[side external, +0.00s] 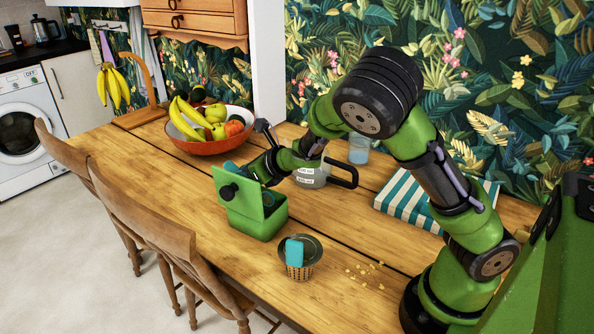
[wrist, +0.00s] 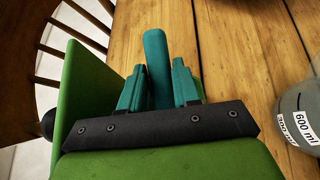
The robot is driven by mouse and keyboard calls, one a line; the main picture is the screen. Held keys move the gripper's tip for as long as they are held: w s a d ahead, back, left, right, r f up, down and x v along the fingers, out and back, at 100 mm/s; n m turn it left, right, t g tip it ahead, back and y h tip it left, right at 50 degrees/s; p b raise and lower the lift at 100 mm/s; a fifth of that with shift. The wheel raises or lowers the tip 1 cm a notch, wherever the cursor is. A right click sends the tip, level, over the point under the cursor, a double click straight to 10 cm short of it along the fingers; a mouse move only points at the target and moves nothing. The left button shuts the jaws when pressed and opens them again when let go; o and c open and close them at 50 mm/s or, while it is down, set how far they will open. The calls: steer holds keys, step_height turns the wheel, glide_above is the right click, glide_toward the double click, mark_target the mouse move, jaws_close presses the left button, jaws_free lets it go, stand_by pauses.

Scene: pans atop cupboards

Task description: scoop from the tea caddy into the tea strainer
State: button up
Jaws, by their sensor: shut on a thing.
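The tea caddy, a green box (side external: 257,222), stands on the table with its lid (side external: 237,192) raised. The lid, with its black knob, also shows at the left in the wrist view (wrist: 92,92). My gripper (wrist: 157,88) is shut on the teal handle of the scoop (wrist: 156,55). In the side view it is at the caddy's opening, partly hidden by the lid. The scoop's bowl and the caddy's contents are hidden. The tea strainer (side external: 299,270), a basket-like cup with a dark round top and a teal tab, stands apart from the caddy, nearer the camera.
A glass jug (side external: 310,175) with a black handle stands just behind and right of the caddy. A fruit bowl (side external: 207,145) is at the back left. A striped cloth-like item (side external: 405,197) and yellow crumbs (side external: 368,272) lie to the right. Chairs (side external: 165,235) line the near edge.

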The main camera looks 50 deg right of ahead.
mark_target(228, 161)
steer(key=shift+w+r, duration=0.1)
steer(key=shift+r, duration=1.65)
steer(key=shift+w+a+f+g, duration=0.1)
steer(key=shift+w+f+g, duration=0.1)
steer(key=shift+w+g, duration=0.5)
steer(key=shift+g, duration=0.5)
steer(key=shift+w+a+f+g, duration=0.1)
steer(key=shift+w+f+g, duration=0.05)
steer(key=shift+w+g, duration=0.6)
steer(key=shift+w+f+g+h, duration=0.2)
steer(key=shift+w+g, duration=0.2)
steer(key=shift+g, duration=0.4)
steer(key=shift+w+f+g+h, duration=0.1)
steer(key=shift+w+g+h, duration=0.2)
steer(key=shift+g, duration=0.45)
